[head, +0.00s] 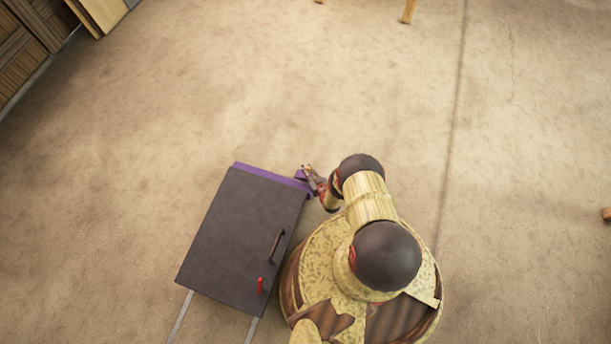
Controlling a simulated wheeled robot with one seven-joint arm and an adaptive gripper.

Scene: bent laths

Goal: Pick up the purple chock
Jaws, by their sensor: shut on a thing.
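The purple chock (300,174) is a small purple piece at the upper right corner of a dark grey box, in the head view. My gripper (306,170) is at the chock, with its fingers shut on it. The fingers and the arm hide part of it, and it is too small to tell whether it touches the box or the floor.
The dark grey box (233,235) has a purple strip (268,177) along its far edge, a dark handle (276,246) and a red piece (260,285). Two pale rails (180,316) run from its near side. Wooden furniture (28,45) stands at upper left. Wide floor is clear.

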